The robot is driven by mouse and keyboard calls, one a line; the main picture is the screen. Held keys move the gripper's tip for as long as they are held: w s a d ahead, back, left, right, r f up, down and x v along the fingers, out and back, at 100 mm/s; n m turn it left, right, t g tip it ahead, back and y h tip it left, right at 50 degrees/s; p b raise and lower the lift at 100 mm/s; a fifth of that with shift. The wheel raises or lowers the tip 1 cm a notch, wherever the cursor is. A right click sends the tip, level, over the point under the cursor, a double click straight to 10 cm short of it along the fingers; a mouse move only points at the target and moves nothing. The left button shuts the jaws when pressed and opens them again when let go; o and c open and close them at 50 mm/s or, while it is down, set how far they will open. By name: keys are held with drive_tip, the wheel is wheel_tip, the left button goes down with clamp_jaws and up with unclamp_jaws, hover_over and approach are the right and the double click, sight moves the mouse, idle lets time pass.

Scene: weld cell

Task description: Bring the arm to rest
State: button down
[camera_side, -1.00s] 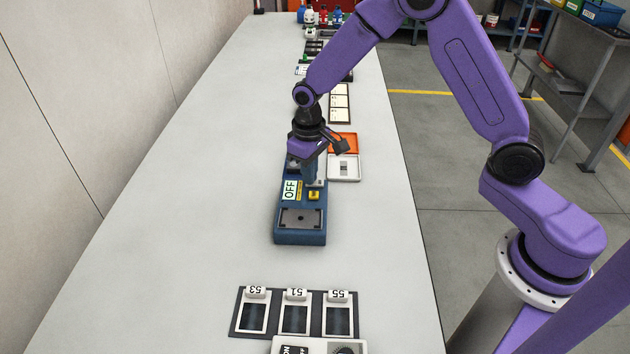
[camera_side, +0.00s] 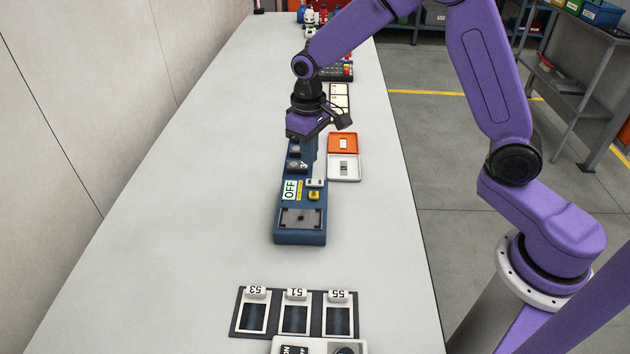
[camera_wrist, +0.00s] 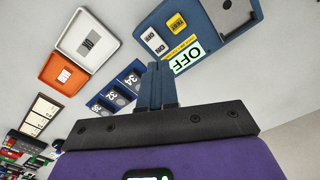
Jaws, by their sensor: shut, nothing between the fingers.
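My gripper (camera_side: 308,150) hangs pointing down above the back part of a blue device (camera_side: 300,238) on the long table. Its fingers are shut with nothing between them; the closed fingers also show in the wrist view (camera_wrist: 155,85). The device carries an OFF display (camera_side: 291,190), a yellow button (camera_side: 314,195) and a recessed grey plate at its front.
A rack with three numbered slots (camera_side: 276,326) and a white tray (camera_side: 277,347) are at the near end. The table's left side is clear.

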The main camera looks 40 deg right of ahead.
drive_tip(key=shift+r, duration=0.6)
drive_tip(key=s+a+r+n, duration=0.1)
drive_tip(key=s+r+n, duration=0.15)
drive_tip(key=s, duration=0.55)
drive_tip(key=s+r+n, duration=0.2)
drive_tip(key=s+r, duration=0.1)
drive_tip(key=s, duration=0.4)
drive_tip(key=s+d+n, duration=0.2)
drive_tip(key=s+d, duration=0.1)
drive_tip(key=s, duration=0.5)
drive_tip(key=s+d+n, duration=0.3)
drive_tip(key=s, duration=0.5)
drive_tip(key=shift+s+d+r, duration=0.15)
drive_tip(key=shift+s+r, duration=0.05)
drive_tip(key=shift+r, duration=0.2)
drive_tip(key=shift+w, duration=0.1)
